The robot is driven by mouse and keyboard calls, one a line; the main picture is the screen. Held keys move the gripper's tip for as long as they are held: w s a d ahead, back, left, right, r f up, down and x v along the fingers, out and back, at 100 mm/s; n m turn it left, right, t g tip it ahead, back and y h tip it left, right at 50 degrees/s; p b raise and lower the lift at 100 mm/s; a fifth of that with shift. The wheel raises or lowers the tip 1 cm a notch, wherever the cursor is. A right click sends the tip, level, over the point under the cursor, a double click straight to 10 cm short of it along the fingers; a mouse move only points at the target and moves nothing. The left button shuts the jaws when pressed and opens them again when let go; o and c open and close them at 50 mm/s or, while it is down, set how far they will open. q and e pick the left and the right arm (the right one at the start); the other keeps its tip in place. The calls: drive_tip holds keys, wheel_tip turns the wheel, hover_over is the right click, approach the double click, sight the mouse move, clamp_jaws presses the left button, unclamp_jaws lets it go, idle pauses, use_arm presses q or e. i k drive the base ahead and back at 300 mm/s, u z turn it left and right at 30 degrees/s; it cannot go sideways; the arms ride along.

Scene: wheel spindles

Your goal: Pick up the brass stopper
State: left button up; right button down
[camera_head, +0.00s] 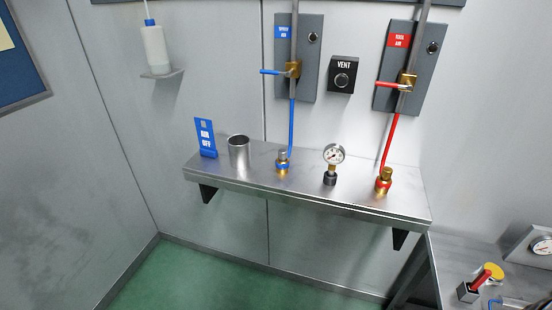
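No loose piece is clearly a brass stopper. Two brass pieces stand on the steel wall shelf (235,178). One is a brass fitting with a blue ring (283,163) at the end of the blue hose (291,125). The other is a brass fitting with a red ring (384,182) at the end of the red hose (389,140). I cannot tell whether either is the stopper. Neither of my grippers is in view.
A steel cup (239,153), a blue "AIR OFF" sign (206,138) and a pressure gauge (332,157) stand on the shelf. Valve panels (307,88) hang above. A lower bench (452,257) at right holds a red-and-yellow item (488,274). Green floor lies below.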

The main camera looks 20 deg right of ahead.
sight(386, 172)
drive_tip(key=z, duration=2)
drive_tip(key=k, duration=1.2)
drive_tip(key=z, duration=1.3)
drive_tip(key=i, duration=1.65)
drive_tip(key=u, duration=0.95)
drive_tip(key=i, duration=0.5)
drive_tip(key=u, duration=0.5)
